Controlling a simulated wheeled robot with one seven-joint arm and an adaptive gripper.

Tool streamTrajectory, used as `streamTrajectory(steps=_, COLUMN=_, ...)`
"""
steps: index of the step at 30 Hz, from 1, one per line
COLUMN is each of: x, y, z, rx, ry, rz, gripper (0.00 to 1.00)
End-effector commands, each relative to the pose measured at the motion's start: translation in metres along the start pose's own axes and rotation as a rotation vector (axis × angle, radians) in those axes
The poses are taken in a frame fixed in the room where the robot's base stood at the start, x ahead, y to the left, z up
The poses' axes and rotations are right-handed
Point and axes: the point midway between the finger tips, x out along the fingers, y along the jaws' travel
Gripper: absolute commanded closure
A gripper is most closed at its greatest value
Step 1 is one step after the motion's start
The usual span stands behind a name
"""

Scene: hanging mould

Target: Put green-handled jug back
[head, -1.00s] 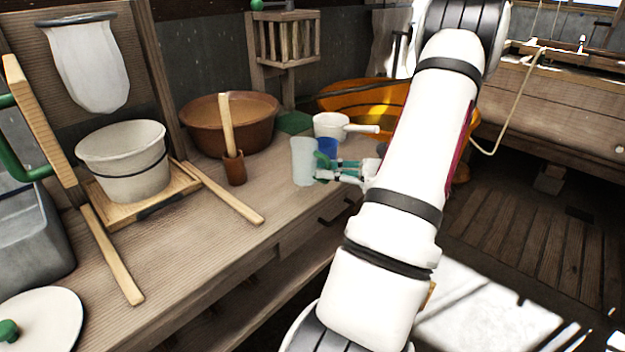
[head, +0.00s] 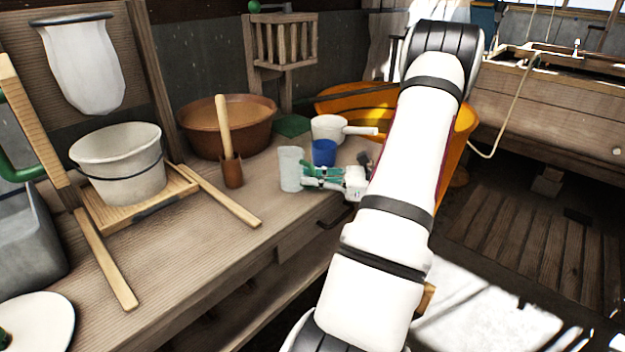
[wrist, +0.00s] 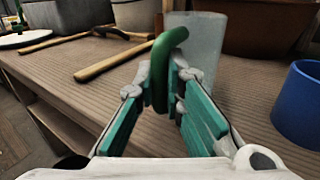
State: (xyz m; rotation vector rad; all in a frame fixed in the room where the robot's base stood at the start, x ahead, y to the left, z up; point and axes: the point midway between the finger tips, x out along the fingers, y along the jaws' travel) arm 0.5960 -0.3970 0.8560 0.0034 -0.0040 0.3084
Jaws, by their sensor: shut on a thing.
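The jug (head: 290,170) is a pale, translucent cylinder with a green handle, upright at the front right of the wooden counter. In the wrist view the jug (wrist: 203,60) stands just beyond my fingers. My gripper (head: 309,174) comes in from the right, and its teal fingers are shut on the green handle (wrist: 160,70). The gripper also shows in the wrist view (wrist: 168,85). The jug's base looks to be at or very near the counter top; I cannot tell whether it touches.
A blue cup (head: 324,152) and a white long-handled dipper (head: 329,128) stand close behind the jug. A green block (head: 292,126), a brown basin (head: 200,140) and a small brown holder with a wooden stick (head: 232,172) are further back and left. Bare counter (head: 262,196) lies left of the jug.

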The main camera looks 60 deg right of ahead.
Motion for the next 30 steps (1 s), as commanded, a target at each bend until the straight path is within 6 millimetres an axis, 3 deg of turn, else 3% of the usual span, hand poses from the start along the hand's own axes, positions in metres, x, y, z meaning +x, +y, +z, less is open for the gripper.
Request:
streamTrajectory(steps=7, x=0.0, y=0.0, z=-0.003, rx=0.001, ry=0.0, rz=0.0, gripper=1.0)
streamTrajectory(steps=8, x=0.0, y=0.0, z=-0.003, rx=0.001, ry=0.0, rz=0.0, gripper=0.83)
streamTrajectory(steps=10, x=0.0, y=0.0, z=-0.003, rx=0.001, ry=0.0, rz=0.0, gripper=0.7)
streamTrajectory(steps=21, x=0.0, y=0.0, z=0.002, rx=-0.001, ry=0.0, rz=0.0, gripper=0.7)
streamTrajectory(steps=26, x=-0.022, y=-0.001, z=0.0, rx=0.0, ry=0.002, rz=-0.004, gripper=0.7)
streamTrajectory(steps=30, x=-0.051, y=-0.001, z=0.001, rx=0.0, ry=0.001, rz=-0.004, gripper=0.7)
